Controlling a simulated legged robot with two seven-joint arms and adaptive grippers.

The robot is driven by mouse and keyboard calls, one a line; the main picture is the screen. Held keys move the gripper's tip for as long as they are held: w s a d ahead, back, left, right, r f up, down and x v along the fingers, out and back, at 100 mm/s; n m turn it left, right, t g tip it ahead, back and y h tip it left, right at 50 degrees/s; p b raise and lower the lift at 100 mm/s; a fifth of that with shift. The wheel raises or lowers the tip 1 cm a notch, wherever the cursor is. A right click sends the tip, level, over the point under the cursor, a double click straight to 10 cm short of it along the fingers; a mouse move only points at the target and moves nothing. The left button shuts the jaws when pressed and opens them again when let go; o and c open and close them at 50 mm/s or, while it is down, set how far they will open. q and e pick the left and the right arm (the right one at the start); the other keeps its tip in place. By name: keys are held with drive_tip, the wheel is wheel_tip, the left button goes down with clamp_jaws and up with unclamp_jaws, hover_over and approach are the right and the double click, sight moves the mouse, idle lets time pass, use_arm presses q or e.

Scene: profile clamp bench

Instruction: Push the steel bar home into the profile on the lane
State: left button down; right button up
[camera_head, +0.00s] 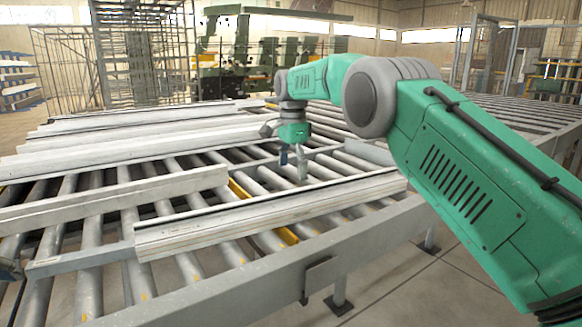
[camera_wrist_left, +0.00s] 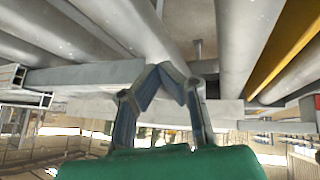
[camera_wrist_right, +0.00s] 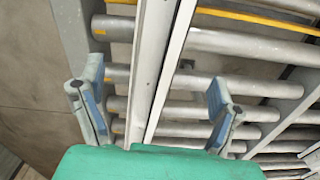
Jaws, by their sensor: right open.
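The profile (camera_head: 270,212) is a long, light aluminium extrusion lying across the rollers near the lane's front edge. The steel bar (camera_head: 78,262) is a flat grey bar that sticks out of the profile's left end. My right gripper (camera_head: 294,165) is open and points down over the lane. In the right wrist view, a long light strip that looks like the profile (camera_wrist_right: 150,70) runs between its fingers. My left gripper (camera_wrist_left: 168,68) has its fingertips together with nothing visible between them. Only a sliver of it shows at the head view's left edge, by the bar's outer end; contact is unclear.
Another profile (camera_head: 110,200) lies on the rollers at left, behind the bar. Several more long profiles (camera_head: 140,138) lie further back. A grey side rail (camera_head: 340,245) edges the lane in front. Bare rollers (camera_head: 210,250) show around the profiles.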

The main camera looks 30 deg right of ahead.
sight(291, 202)
drive_tip(key=f, duration=1)
drive_tip(key=shift+a, duration=0.25)
drive_tip(key=shift+d+f, duration=0.1)
drive_tip(key=shift+f, duration=0.6)
use_arm(q)
drive_tip(key=shift+a, duration=0.1)
use_arm(e)
drive_tip(key=shift+r, duration=0.1)
drive_tip(key=c, duration=1.8)
use_arm(q)
drive_tip(key=shift+s+d, duration=0.15)
drive_tip(key=shift+d, duration=1.35)
drive_tip(key=shift+s+d, duration=0.15)
drive_tip(key=shift+d, duration=1.35)
use_arm(e)
drive_tip(key=shift+o, duration=0.2)
use_arm(q)
drive_tip(key=shift+d, duration=0.1)
drive_tip(key=shift+s+d, duration=0.15)
drive_tip(key=shift+d, duration=1.3)
drive_tip(key=shift+s+d, duration=0.15)
drive_tip(key=shift+d, duration=1.3)
